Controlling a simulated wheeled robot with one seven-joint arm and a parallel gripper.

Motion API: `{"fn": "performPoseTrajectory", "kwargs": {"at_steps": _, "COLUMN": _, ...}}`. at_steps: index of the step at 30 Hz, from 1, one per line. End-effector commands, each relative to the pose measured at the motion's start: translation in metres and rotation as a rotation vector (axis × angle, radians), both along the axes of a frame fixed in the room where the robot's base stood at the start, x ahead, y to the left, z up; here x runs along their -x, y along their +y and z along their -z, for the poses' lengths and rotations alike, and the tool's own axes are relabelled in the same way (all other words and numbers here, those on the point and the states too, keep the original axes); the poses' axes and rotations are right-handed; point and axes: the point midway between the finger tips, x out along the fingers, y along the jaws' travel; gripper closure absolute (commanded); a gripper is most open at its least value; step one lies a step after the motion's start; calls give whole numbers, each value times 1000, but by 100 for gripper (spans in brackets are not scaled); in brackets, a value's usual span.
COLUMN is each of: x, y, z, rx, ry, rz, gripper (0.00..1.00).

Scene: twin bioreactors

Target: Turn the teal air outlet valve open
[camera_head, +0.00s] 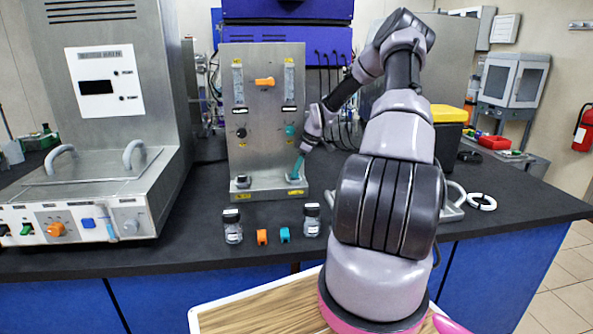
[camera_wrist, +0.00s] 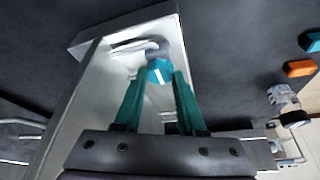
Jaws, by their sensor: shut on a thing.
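The teal air outlet valve (camera_wrist: 160,70) is a round knob with a white line on its face, next to a grey metal fitting in the wrist view. My gripper (camera_wrist: 158,79) has its teal fingers on either side of the knob and is shut on it. In the head view my gripper (camera_head: 297,170) reaches down to the right side of the metal panel's base, and its fingers hide the valve there. The white line runs roughly upright in the wrist picture.
The upright metal panel (camera_head: 265,150) carries another teal knob (camera_head: 291,131), a black knob (camera_head: 241,133) and an orange lever (camera_head: 264,82). Two glass bottles (camera_head: 233,229) (camera_head: 311,222) and small orange (camera_head: 262,237) and teal (camera_head: 285,235) pieces stand in front.

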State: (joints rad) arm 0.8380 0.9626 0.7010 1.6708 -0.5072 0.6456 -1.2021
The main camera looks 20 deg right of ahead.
Motion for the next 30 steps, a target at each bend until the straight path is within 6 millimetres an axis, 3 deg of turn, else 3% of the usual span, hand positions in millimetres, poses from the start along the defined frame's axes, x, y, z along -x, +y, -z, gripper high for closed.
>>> {"fn": "performPoseTrajectory", "kwargs": {"at_steps": 14, "x": 0, "y": -2, "z": 1, "rx": 2, "ry": 1, "rz": -13, "gripper": 100}}
{"fn": "performPoseTrajectory", "kwargs": {"at_steps": 15, "x": 0, "y": -2, "z": 1, "rx": 2, "ry": 1, "rz": -13, "gripper": 53}}
{"fn": "performPoseTrajectory", "kwargs": {"at_steps": 17, "x": 0, "y": -2, "z": 1, "rx": 2, "ry": 1, "rz": -13, "gripper": 31}}
{"fn": "performPoseTrajectory", "kwargs": {"at_steps": 26, "x": 0, "y": -1, "z": 0, "rx": 1, "ry": 1, "rz": -12, "gripper": 31}}
{"fn": "performPoseTrajectory", "kwargs": {"at_steps": 30, "x": 2, "y": -5, "z": -9, "rx": 2, "ry": -1, "rz": -11, "gripper": 31}}
